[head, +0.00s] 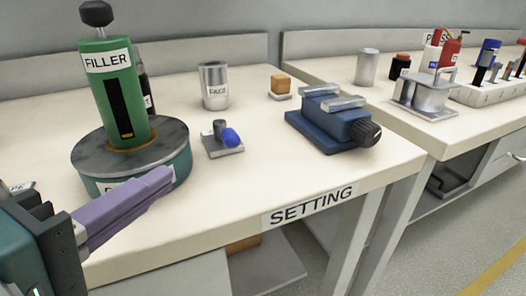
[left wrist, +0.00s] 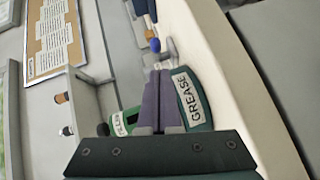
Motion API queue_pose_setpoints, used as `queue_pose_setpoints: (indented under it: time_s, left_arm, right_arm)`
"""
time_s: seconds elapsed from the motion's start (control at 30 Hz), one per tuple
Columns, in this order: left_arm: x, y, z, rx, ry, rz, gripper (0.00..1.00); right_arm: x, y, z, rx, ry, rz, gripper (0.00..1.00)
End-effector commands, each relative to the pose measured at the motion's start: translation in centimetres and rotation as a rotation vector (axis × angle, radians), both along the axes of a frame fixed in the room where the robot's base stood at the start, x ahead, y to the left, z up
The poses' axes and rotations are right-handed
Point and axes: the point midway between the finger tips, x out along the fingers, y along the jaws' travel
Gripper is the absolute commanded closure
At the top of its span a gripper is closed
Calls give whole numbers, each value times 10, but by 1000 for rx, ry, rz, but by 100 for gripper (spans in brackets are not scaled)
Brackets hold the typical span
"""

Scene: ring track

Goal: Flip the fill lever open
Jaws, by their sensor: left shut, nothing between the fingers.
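A small lever with a blue knob (head: 231,138) sits on a grey plate on the setting bench, right of the filler; I see no label on it. The blue knob also shows in the left wrist view (left wrist: 155,45), just beyond my fingertips. The green filler (head: 122,95) with a black top knob stands on a round teal base (head: 165,152). In the left wrist view the base's label reads GREASE. My left gripper (head: 162,182) has purple fingers, shut and empty, in front of the base and short of the lever. My right gripper is not in view.
A silver can (head: 214,85) stands behind the lever. A blue vise (head: 335,122) and an orange block (head: 281,84) on a small plate are to the right. The bench top between lever and front edge is clear. A second bench (head: 440,138) carries several tools.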

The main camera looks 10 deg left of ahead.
Motion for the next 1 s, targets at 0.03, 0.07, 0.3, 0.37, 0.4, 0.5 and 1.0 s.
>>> queue_pose_setpoints:
  time_s: [0.03, 0.07, 0.3, 0.37, 0.4, 0.5, 1.0]
  left_arm:
    - [1, 2, -3, -28, -14, 13, 100]
    - [2, 3, -3, -41, -19, 19, 100]
    - [2, 4, 1, -59, -30, 28, 100]
    - [2, 4, 1, -59, -30, 28, 100]
    - [2, 4, 1, -58, -30, 27, 100]
    - [5, 3, 1, -57, -31, 28, 100]
    - [79, -10, -11, -57, -33, 27, 100]
  right_arm:
    - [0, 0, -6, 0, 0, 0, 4]
    - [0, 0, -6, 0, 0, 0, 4]
    - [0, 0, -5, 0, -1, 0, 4]
    - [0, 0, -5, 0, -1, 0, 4]
    - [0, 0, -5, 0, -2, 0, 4]
    - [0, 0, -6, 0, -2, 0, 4]
    - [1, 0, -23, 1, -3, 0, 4]
